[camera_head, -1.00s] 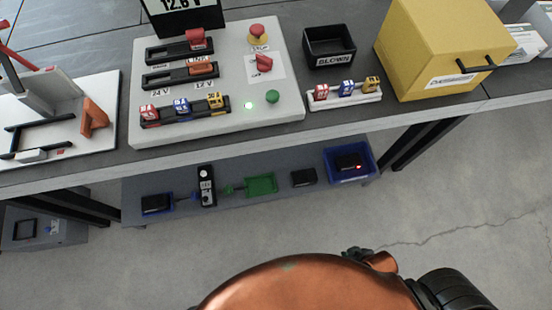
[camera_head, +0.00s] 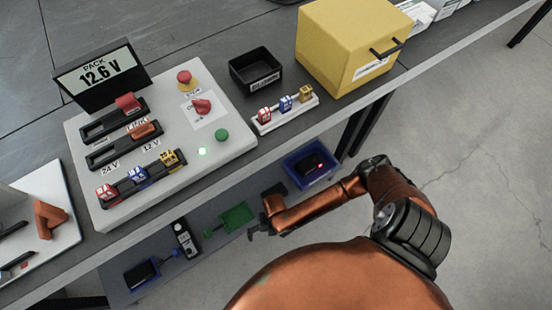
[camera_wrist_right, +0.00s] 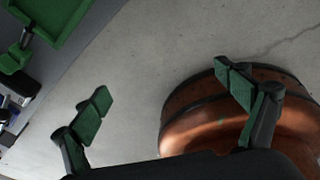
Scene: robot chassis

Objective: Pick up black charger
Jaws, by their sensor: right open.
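Another black block (camera_head: 312,168) with a red light sits in the right blue tray, and a third (camera_head: 142,272) is at the shelf's left end. I cannot tell which is the charger. My right gripper (camera_head: 258,229) is at the shelf's front edge beside the green tray. In the right wrist view its fingers (camera_wrist_right: 168,100) are spread and empty over floor. No black block shows clearly between them. My left gripper is not in view.
The bench top (camera_head: 90,248) overhangs the shelf (camera_head: 210,255). A black meter (camera_head: 186,240) lies further left. A bench leg (camera_head: 362,125) stands right.

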